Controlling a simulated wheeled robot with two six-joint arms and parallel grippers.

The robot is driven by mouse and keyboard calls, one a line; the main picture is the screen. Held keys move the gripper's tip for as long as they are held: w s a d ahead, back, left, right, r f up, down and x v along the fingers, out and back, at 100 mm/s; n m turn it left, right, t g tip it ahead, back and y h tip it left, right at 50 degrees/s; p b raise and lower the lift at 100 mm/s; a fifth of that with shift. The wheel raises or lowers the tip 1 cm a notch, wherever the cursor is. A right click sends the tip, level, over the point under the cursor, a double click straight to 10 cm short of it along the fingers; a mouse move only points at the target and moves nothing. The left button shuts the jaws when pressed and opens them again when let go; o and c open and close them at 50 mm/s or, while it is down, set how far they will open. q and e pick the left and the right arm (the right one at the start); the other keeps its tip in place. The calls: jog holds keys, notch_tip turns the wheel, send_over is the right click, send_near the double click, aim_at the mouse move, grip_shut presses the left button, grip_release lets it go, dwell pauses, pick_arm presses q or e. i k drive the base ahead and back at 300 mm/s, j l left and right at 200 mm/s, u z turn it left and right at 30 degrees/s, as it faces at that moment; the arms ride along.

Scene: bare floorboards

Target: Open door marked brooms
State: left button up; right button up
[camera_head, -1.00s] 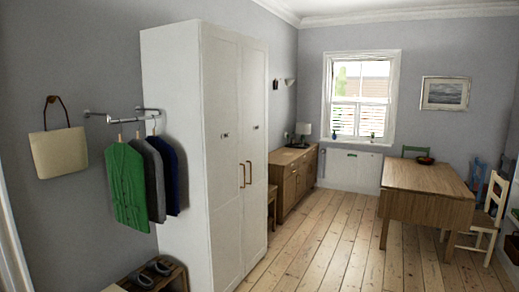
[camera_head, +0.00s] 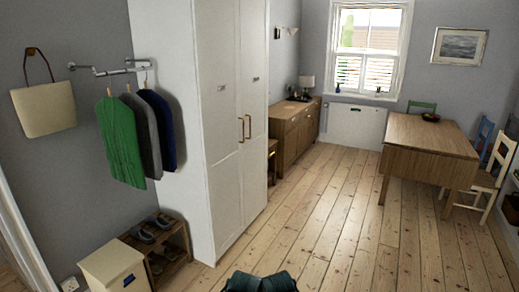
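A tall white wardrobe (camera_head: 168,60) stands left of centre against the left wall. Its left door (camera_head: 222,160) and right door (camera_head: 255,150) are both shut. Each door carries a small label, the left label (camera_head: 221,88) and the right label (camera_head: 256,80), both too small to read. Two brass handles (camera_head: 245,128) sit side by side where the doors meet. The wardrobe's top is cut off by the picture edge. Neither of my grippers shows in the head view.
Clothes (camera_head: 121,145) hang on a wall rail left of the wardrobe. A shoe rack (camera_head: 180,238) and a cream box (camera_head: 112,268) stand below. A sideboard (camera_head: 293,130) is beyond. A wooden table (camera_head: 415,140) and chair (camera_head: 497,178) are at right. The floorboards (camera_head: 335,215) before the wardrobe are clear.

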aim_at(254, 15)
jog(key=i+l, duration=0.2)
jog(key=i, duration=0.4)
jog(key=i+l, duration=0.2)
jog(key=i, duration=0.45)
jog(key=i+l+z, duration=0.1)
jog(key=i+l, duration=0.15)
jog(key=i, duration=0.35)
jog(key=i+l, duration=0.15)
jog(key=i, duration=0.5)
jog(key=i+l, duration=0.15)
jog(key=i, duration=0.45)
jog(key=i+l+z, duration=0.1)
jog(key=i, duration=0.55)
